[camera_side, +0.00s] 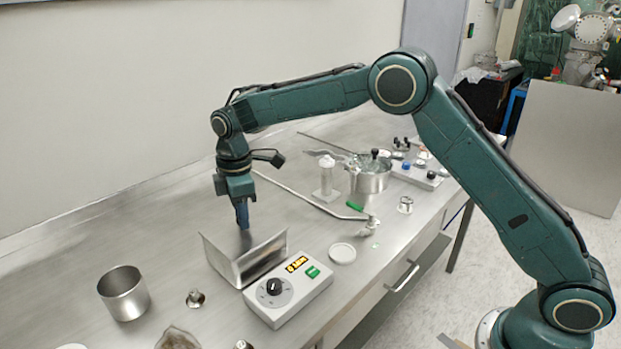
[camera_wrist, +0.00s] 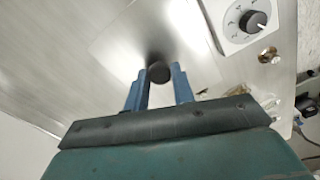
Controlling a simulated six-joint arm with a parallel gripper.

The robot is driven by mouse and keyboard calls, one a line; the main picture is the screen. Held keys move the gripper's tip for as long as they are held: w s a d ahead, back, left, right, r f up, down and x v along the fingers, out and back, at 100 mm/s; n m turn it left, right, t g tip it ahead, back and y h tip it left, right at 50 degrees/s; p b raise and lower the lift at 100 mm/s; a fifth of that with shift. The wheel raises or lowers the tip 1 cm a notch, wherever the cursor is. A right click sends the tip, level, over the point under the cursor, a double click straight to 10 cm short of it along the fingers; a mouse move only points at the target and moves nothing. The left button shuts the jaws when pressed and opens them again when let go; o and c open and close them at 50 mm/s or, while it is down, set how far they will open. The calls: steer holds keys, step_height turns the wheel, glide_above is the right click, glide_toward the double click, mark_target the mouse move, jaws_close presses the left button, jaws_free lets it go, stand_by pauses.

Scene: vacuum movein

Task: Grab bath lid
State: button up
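My gripper (camera_side: 243,215) points straight down over the metal bath (camera_side: 262,258) in the side view. In the wrist view, its two blue fingers (camera_wrist: 160,80) stand apart, one on each side of a round black knob (camera_wrist: 159,73). The knob sits on a flat, shiny metal plate, which looks like the bath lid (camera_wrist: 115,48). I cannot tell whether the fingers touch the knob. In the side view the knob is hidden by the fingers, and the lid is hard to tell from the bath's reflective walls.
A white control box (camera_side: 290,292) with a black dial adjoins the bath's front. A steel beaker (camera_side: 124,295) stands to the left. A metal pot (camera_side: 369,178), a white bottle (camera_side: 326,178) and a rod stand lie behind right. A white disc (camera_side: 342,254) lies right of the box.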

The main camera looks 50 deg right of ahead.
steer(key=shift+r, duration=0.2)
jaws_close()
step_height(320, 180, up, 20)
steer(key=shift+f, duration=0.2)
stand_by(0.3)
steer(key=shift+d, duration=0.1)
stand_by(0.6)
